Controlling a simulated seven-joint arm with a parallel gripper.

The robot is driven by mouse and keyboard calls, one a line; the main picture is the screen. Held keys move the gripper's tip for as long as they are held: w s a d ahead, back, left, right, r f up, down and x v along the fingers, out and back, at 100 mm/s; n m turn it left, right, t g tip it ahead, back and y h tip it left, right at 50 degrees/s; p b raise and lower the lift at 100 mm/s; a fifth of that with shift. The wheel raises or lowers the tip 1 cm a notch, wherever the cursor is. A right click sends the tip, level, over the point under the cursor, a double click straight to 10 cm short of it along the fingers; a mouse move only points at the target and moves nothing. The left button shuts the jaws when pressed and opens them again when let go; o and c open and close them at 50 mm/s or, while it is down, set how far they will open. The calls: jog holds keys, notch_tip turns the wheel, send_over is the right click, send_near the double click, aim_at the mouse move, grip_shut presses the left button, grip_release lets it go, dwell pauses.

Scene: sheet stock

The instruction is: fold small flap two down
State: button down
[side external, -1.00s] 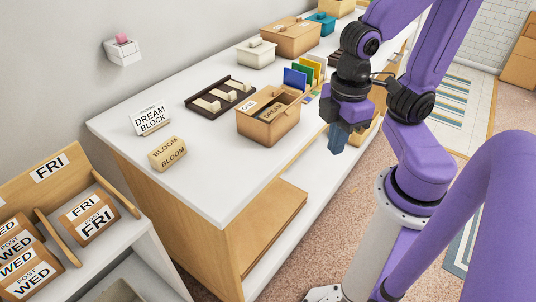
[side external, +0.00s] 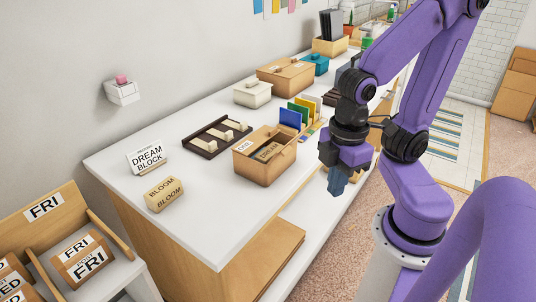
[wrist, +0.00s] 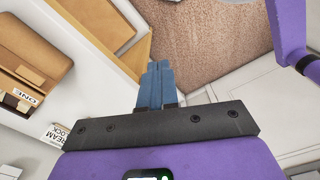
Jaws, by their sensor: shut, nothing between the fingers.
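An open brown box (side external: 264,168) stands near the counter's front edge in the side external view, with a block marked DREAM lying in its top opening. In the wrist view, a brown box (wrist: 38,38) with a label reading ONE is at the upper left, cut off by the frame. I cannot tell which part is small flap two. My gripper (side external: 336,190) hangs to the right of the open box, apart from it and out past the counter's edge. In the wrist view its blue fingers (wrist: 157,72) are together, with nothing between them.
A wooden rack (side external: 45,232) stands at the lower left. Carpet lies below my gripper.

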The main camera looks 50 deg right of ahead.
dwell(0.4)
jog(key=c, duration=1.2)
grip_release()
jog(key=shift+o, duration=0.7)
jog(key=shift+w+a+f+h, duration=0.1)
jog(key=shift+w+f+h, duration=0.05)
jog(key=shift+w+h, duration=0.2)
jog(key=h, duration=1.8)
send_near(282, 154)
jog(key=shift+m, duration=0.4)
jog(key=d, duration=1.2)
jog(key=shift+r, duration=0.25)
